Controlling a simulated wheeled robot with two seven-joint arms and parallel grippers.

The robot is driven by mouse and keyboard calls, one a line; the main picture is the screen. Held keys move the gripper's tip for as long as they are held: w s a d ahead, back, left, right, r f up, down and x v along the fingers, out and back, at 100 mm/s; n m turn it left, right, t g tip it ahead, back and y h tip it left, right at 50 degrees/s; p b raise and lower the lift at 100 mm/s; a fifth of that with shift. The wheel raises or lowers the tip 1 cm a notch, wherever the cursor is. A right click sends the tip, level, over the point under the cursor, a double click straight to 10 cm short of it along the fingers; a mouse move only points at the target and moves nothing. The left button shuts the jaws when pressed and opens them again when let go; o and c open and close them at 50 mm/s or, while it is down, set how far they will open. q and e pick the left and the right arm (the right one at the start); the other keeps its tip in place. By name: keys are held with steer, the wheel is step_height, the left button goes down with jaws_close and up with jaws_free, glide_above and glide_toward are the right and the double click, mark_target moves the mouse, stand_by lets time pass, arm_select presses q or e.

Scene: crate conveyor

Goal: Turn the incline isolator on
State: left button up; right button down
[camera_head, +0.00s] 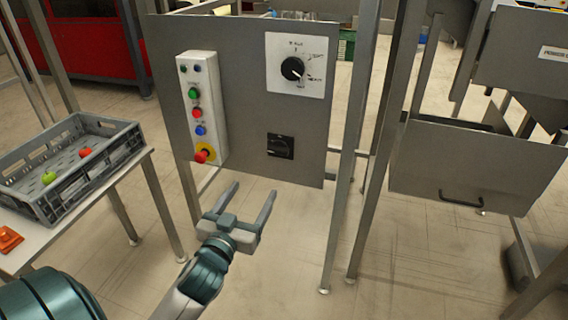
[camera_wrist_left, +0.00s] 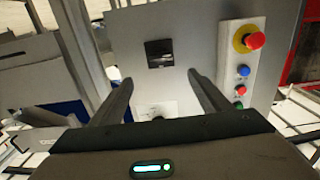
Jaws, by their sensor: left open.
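A grey panel (camera_head: 240,100) stands ahead of me. A small black square switch (camera_head: 281,146), which looks like the isolator, sits low on its right half; its handle position is too small to read. The switch also shows in the left wrist view (camera_wrist_left: 159,54), where the panel appears upside down. Above it in the head view is a black dial (camera_head: 292,68) on a white plate. My left gripper (camera_head: 253,189) is open and empty, below the switch in the head view and apart from the panel. Its fingers (camera_wrist_left: 160,77) also frame the left wrist view. My right gripper is not in view.
A button box (camera_head: 203,110) with a red emergency stop (camera_head: 204,155) juts from the panel's left side. A grey crate (camera_head: 40,205) with a red and a green item stands on a table at left. Metal posts (camera_head: 352,150) stand right of the panel.

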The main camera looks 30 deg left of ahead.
arm_select(q)
steer(key=b, duration=0.2)
glide_toward(277, 152)
steer(key=x, duration=0.6)
steer(key=shift+w+a+f, duration=0.1)
steer(key=shift+w, duration=0.15)
steer(key=shift+x, duration=0.8)
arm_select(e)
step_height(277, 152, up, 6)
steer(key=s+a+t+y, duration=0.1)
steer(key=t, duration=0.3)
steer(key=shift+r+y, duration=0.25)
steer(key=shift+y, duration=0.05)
arm_select(q)
steer(key=shift+c, duration=0.3)
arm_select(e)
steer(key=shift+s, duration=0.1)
arm_select(q)
steer(key=c, duration=1)
